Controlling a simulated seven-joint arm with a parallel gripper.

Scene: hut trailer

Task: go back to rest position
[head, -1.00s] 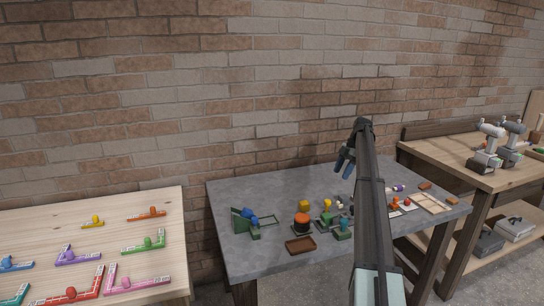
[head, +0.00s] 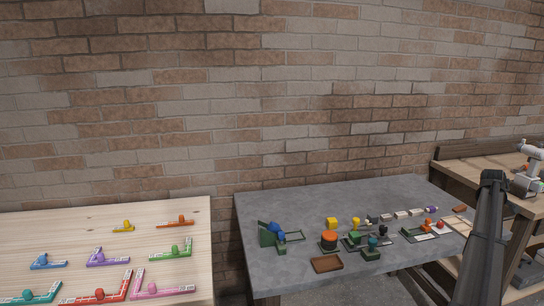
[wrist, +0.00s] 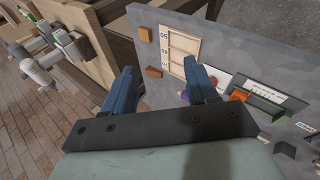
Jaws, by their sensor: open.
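My gripper (wrist: 160,88) shows in the wrist view with its two blue fingers apart and nothing between them. It hangs in the air above the right end of the grey table (wrist: 235,40), near the gap to the wooden workbench. In the head view my arm rises at the right edge, and the fingers are hidden behind it or out of sight. The grey table (head: 300,203) stands in the middle of the head view with several small objects on it.
A brown tray (head: 327,265), an orange-topped pot (head: 329,240) and a yellow block (head: 332,223) stand on the grey table. A light wooden table (head: 60,225) with coloured pieces is at left. A workbench (head: 485,168) with a power drill (head: 528,178) is at right. The brick wall closes the back.

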